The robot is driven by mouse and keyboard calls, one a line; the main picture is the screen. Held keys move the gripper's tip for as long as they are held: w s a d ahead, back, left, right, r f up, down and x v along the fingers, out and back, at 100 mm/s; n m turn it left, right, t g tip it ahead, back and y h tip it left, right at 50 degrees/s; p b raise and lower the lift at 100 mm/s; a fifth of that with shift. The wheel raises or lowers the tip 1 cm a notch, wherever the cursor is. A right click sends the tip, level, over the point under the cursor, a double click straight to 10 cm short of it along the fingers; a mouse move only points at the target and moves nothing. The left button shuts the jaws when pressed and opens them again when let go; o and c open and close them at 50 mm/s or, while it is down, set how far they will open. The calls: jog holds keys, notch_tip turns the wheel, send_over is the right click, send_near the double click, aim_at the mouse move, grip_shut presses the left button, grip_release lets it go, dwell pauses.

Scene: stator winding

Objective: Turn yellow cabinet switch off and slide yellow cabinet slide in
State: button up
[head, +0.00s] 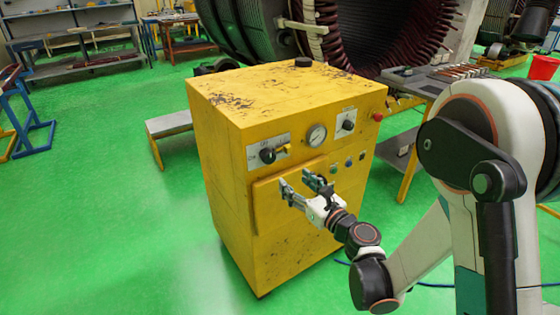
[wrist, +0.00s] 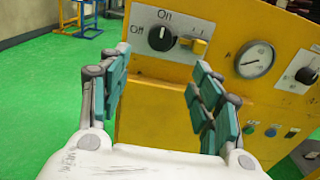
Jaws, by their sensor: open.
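The yellow cabinet (head: 290,90) stands on the green floor in the middle of the head view. Its black rotary switch (head: 267,155) sits on a white plate at the upper left of the front; in the wrist view the switch (wrist: 161,38) has "On" and "Off" labels around it. A small yellow slide (head: 285,148) is just right of the switch, and it also shows in the wrist view (wrist: 199,46). My gripper (head: 298,184) is open and empty in front of the cabinet, below the switch. In the wrist view the fingers (wrist: 158,88) are spread below the switch and slide.
A round gauge (head: 317,135), a second knob (head: 347,125), a red button (head: 378,116) and several small buttons share the front panel. A large stator (head: 370,40) stands behind. A grey side table (head: 430,80) is at right.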

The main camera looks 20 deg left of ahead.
aim_at(271, 160)
jog(key=x, duration=1.3)
jog(key=shift+w+a, duration=0.1)
jog(key=c, duration=1.1)
